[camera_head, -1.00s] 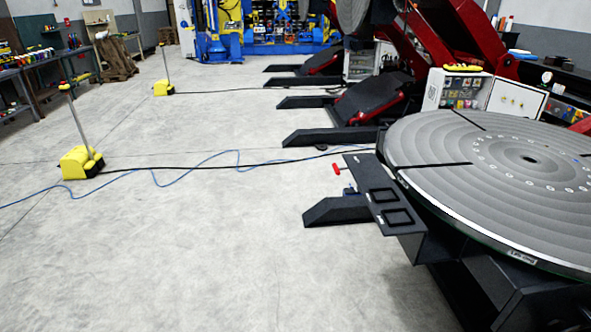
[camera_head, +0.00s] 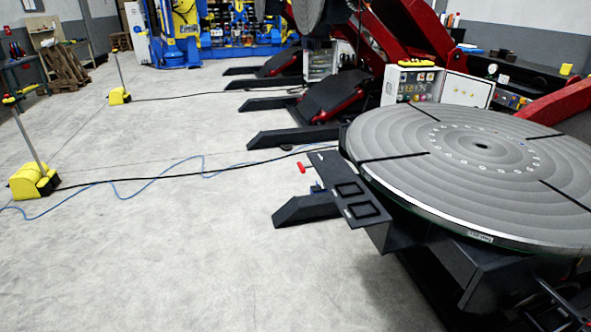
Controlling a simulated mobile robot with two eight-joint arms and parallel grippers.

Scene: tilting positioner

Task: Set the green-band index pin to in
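The large round grey turntable (camera_head: 400,180) of the tilting positioner fills the right side, lying nearly level. A dark bracket plate (camera_head: 350,193) with two square frames sticks out from its left edge. A small red handle (camera_head: 302,168) shows at the bracket's far left corner, with a small blue part (camera_head: 316,188) just below it. I cannot make out a green band on any pin. Neither of my grippers is in view.
A second positioner with a dark tilted plate (camera_head: 335,97) stands behind. Yellow pedal boxes (camera_head: 34,181) with upright poles stand at left. A blue hose (camera_head: 165,174) and a black cable cross the floor. The grey floor (camera_head: 170,260) at front left is clear.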

